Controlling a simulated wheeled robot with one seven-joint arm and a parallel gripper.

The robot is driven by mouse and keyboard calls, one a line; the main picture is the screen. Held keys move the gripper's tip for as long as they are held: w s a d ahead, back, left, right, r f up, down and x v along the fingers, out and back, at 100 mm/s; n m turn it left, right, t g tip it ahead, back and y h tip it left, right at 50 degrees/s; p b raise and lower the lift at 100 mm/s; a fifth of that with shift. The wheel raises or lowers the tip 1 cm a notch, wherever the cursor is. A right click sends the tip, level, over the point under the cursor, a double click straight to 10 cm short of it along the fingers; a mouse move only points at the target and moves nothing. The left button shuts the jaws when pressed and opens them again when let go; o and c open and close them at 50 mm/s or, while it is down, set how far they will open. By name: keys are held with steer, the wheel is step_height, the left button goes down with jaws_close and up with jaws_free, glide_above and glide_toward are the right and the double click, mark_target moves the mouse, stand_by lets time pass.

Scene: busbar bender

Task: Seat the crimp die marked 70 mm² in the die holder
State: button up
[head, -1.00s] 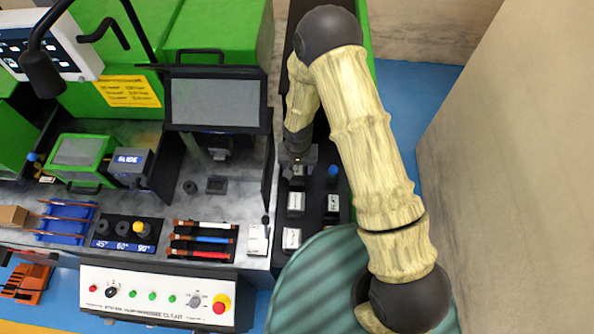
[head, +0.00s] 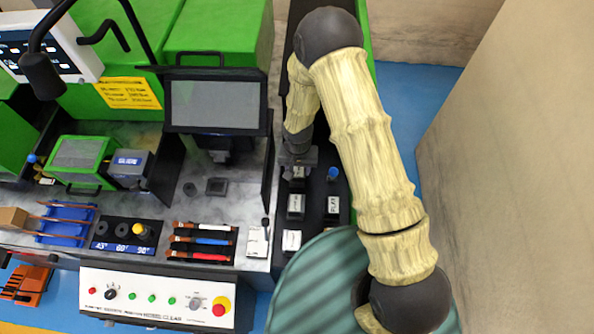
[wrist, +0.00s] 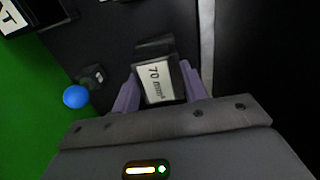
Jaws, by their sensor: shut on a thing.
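The crimp die marked 70 mm² (wrist: 159,84) is between the two fingers of my gripper (wrist: 163,92) in the wrist view, its white label facing the camera. The gripper is shut on it. In the head view my gripper (head: 298,160) is over the dark strip at the right of the bench, and the die is mostly hidden under it.
Other labelled blocks (head: 296,206) sit on the dark strip below my gripper. A blue knob (head: 333,174) stands to its right. A dark upright panel (head: 268,170) and a monitor (head: 215,104) rise between the strip and the bench middle.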

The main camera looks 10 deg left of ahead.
steer(key=shift+r+p, duration=0.85)
steer(key=shift+r, duration=0.7)
steer(key=shift+r+p, duration=1.6)
steer(key=shift+r, duration=0.95)
steer(key=shift+f, duration=0.1)
